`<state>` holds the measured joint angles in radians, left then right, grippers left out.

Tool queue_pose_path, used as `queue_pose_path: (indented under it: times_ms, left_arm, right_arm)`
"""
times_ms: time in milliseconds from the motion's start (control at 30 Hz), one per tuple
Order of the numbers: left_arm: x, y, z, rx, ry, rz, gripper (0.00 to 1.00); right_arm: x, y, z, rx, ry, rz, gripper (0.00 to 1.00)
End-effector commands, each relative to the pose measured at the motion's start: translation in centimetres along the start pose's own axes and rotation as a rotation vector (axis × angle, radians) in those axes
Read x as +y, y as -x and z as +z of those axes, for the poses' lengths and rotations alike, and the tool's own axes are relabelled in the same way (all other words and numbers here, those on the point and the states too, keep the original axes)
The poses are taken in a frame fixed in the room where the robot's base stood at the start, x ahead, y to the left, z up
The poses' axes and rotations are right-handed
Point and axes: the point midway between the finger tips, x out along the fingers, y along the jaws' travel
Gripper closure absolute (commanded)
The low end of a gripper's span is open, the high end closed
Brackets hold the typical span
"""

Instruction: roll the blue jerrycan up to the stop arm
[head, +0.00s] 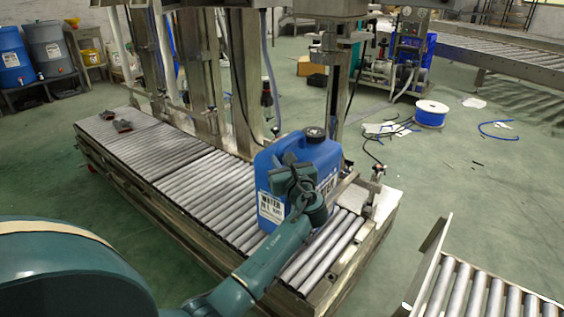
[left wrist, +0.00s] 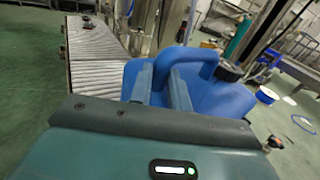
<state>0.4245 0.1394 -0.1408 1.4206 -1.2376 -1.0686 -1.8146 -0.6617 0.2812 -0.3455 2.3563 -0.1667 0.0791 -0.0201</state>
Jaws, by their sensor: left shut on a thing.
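The blue jerrycan (head: 325,158) stands upright on the roller conveyor (head: 190,174), near its front right end. It has a black cap and a white WATER label. My left gripper (head: 296,172) is shut on the jerrycan's handle. In the left wrist view the two fingers of the left gripper (left wrist: 162,88) are at the blue handle of the jerrycan (left wrist: 214,92). A metal bracket with a small knob (head: 376,178) stands at the conveyor's right edge, just right of the jerrycan; I cannot tell for sure whether it is the stop arm. My right gripper is not in view.
Bare rollers (head: 325,245) show in front of the jerrycan. Steel posts (head: 245,80) of a filling machine rise behind the conveyor. Another roller conveyor (head: 480,290) is at bottom right, across a floor gap.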

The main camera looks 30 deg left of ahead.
Motion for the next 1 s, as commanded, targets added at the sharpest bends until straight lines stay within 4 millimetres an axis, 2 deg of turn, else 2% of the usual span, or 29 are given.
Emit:
queue_pose_path:
  times_ms: [100, 1000]
  left_arm:
    - [-0.01, -0.01, 0.0, 0.0, 0.0, -0.001, 1.0]
    - [-0.49, 0.77, -0.04, 0.0, -0.002, -0.015, 1.0]
  right_arm:
    - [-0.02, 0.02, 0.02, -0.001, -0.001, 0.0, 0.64]
    - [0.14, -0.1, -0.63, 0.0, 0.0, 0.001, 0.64]
